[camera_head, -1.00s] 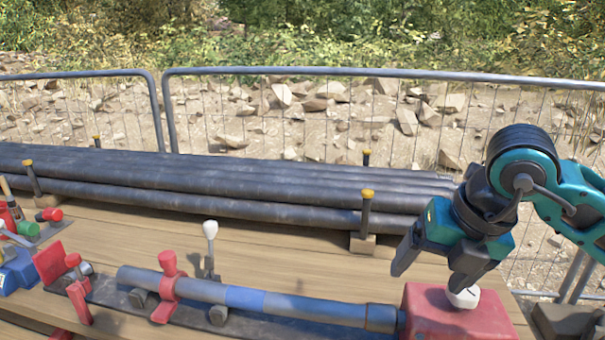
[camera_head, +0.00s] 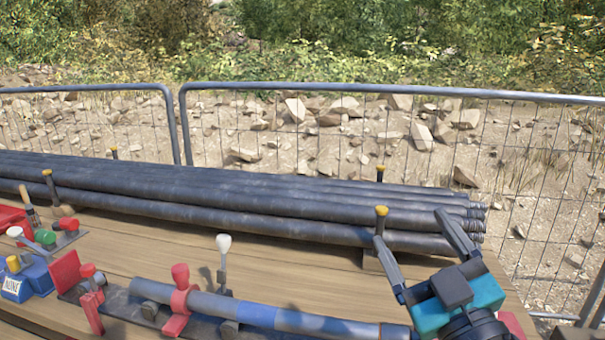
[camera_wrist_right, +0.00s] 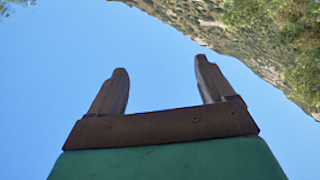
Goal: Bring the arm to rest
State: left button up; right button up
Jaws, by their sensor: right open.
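My right gripper (camera_head: 411,227) is at the lower right of the head view, fingers pointing up and away, in front of the right end of the pipe stack. Its two dark fingers are apart with nothing between them. In the right wrist view the open fingers (camera_wrist_right: 163,88) stand against blue sky, with a slope and bushes at the upper right. My left gripper is in neither view.
Dark pipes (camera_head: 200,200) lie stacked between yellow-topped posts on the wooden table (camera_head: 130,242). In front, a grey pipe with a blue band (camera_head: 253,311) sits in red clamps (camera_head: 180,300). A red block (camera_head: 512,323) is partly hidden behind my right arm. A wire fence (camera_head: 340,90) runs behind.

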jog(key=s+d+f+m+g+h, duration=0.1)
jog(key=d+f+m+g+h, duration=0.2)
jog(key=f, duration=0.3)
jog(key=d+f+m+g+h, duration=0.2)
jog(key=f+h, duration=0.1)
jog(key=f, duration=0.3)
jog(key=s+f+m+g, duration=0.1)
jog(key=s+f+g, duration=1.2)
jog(key=s+f, duration=0.7)
jog(key=w+a+f+t+y, duration=0.2)
jog(key=w+f+t, duration=0.5)
jog(key=shift+w+f+y, duration=0.3)
